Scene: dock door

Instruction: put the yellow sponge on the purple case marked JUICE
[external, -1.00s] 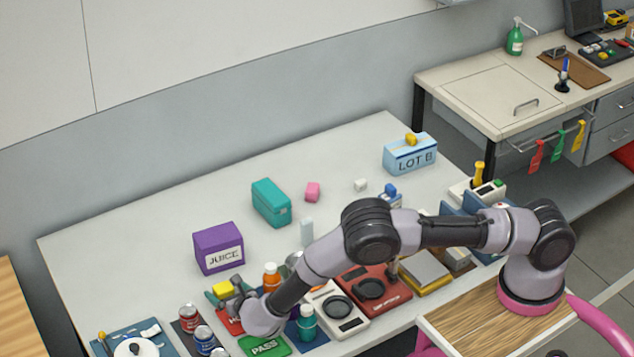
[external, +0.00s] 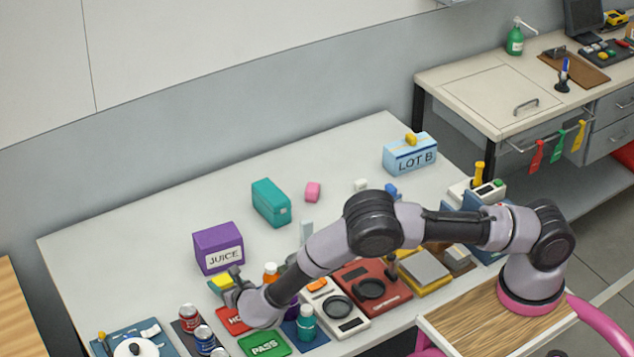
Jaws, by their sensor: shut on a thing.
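The yellow sponge (external: 220,283) is at the front left of the white table, just in front of the purple case. My gripper (external: 229,279) is shut on the sponge, and its fingers hide part of it. The purple case (external: 218,243) with the white JUICE label stands upright behind the gripper, and its top is bare. I cannot tell whether the sponge is clear of the surface under it.
The table left of the case is clear.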

